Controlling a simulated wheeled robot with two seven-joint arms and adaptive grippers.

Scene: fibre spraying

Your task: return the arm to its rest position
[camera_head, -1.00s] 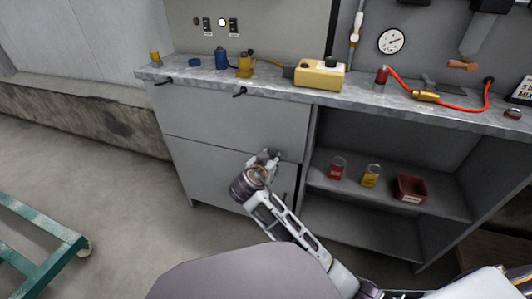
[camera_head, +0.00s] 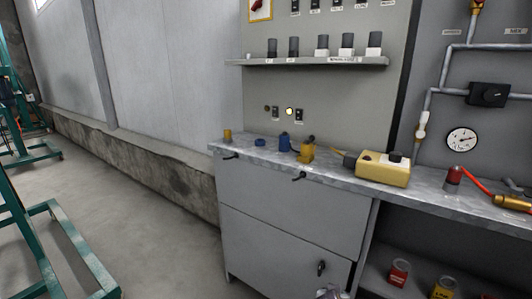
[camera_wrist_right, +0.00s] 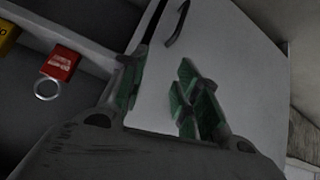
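My right gripper shows in the right wrist view (camera_wrist_right: 160,95), with its two green-padded fingers apart and nothing between them. It is in front of a pale grey cabinet door (camera_wrist_right: 215,55) with a dark handle (camera_wrist_right: 177,24). In the head view only a small grey tip of my arm shows at the bottom edge (camera_head: 332,292), below the cabinet's lower door handle (camera_head: 321,268). The rest of that arm is out of frame. My left gripper is in neither view.
The workbench top (camera_head: 335,172) holds a yellow box-shaped device (camera_head: 380,168) and small parts. A green frame (camera_head: 75,250) stands at left. The floor (camera_head: 165,255) between is clear.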

